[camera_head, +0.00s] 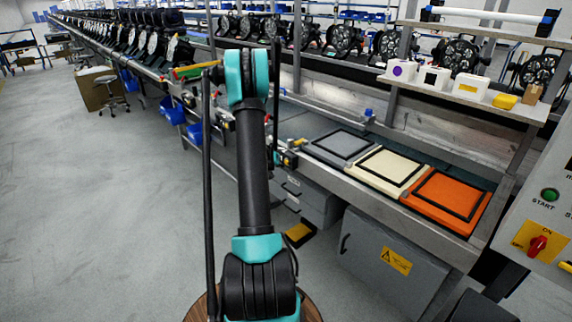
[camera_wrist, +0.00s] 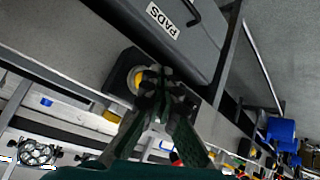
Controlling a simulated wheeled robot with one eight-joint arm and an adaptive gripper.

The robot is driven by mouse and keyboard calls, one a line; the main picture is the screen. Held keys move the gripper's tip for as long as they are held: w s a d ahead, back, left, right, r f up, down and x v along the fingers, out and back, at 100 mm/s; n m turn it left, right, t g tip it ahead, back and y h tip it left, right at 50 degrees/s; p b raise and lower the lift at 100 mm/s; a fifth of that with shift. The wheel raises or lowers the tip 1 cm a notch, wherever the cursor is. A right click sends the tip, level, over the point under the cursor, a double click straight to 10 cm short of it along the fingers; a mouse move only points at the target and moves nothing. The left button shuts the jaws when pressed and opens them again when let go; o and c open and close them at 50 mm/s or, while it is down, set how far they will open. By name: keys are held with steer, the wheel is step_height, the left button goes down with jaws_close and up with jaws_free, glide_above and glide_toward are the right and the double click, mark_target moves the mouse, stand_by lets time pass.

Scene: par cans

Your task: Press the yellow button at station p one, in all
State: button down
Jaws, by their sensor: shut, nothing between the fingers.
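A yellow button (camera_wrist: 136,78) with a pale ring sits on a dark box in the wrist view. My gripper (camera_wrist: 158,76) is shut and empty, with its fingertips in front of that box and just right of the button. The fingers partly cover the box, and I cannot tell whether they touch it. In the head view my arm hides most of the gripper. A small button box (camera_head: 289,160) shows on the bench's front edge right of my arm. No label reading station p one is legible.
A bench carries a grey pad (camera_head: 341,147), a cream pad (camera_head: 385,170) and an orange pad (camera_head: 447,198). A grey cabinet (camera_wrist: 165,30) marked PADS is close to my gripper. A control panel (camera_head: 545,215) stands at right. The floor at left is clear.

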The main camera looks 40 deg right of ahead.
steer(key=shift+d, duration=0.2)
stand_by(0.6)
steer(key=shift+d, duration=0.25)
steer(key=shift+d, duration=0.4)
stand_by(0.7)
stand_by(0.3)
steer(key=shift+a, duration=0.8)
steer(key=shift+a, duration=0.15)
steer(key=shift+s+a, duration=0.2)
steer(key=shift+a, duration=2.2)
